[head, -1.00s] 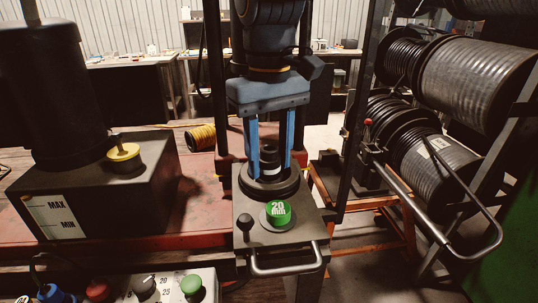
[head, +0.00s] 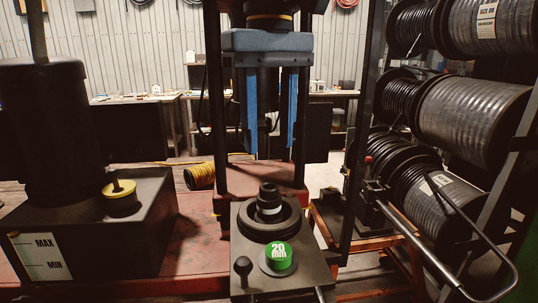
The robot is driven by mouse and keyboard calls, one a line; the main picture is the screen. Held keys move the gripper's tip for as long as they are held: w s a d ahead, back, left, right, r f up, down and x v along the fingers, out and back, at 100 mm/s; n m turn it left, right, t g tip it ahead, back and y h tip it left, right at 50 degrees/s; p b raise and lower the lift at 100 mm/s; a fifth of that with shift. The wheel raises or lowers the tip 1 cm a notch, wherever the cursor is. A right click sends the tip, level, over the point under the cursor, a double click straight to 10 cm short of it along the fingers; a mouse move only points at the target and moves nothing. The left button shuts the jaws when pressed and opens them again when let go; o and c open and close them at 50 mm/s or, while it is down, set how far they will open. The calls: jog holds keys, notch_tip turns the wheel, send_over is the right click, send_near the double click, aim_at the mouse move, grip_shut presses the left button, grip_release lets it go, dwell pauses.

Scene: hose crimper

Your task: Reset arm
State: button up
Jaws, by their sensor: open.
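My gripper (head: 269,152) hangs in the upper middle of the head view, with two blue fingers pointing down. The fingers are apart and nothing is between them. Below them, a dark stepped cylindrical piece with a light band (head: 269,203) stands upright in a round black ring (head: 268,222) on a grey block (head: 243,215). The fingertips are above this piece and clear of it.
A green-topped 20 mm piece (head: 278,256) and a black knob (head: 243,268) are at the front of the block. A dark tank (head: 90,235) stands left. Hose reels (head: 470,110) and a bent metal handle (head: 425,250) are at right.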

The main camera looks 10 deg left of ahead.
jog(key=shift+r, duration=0.25)
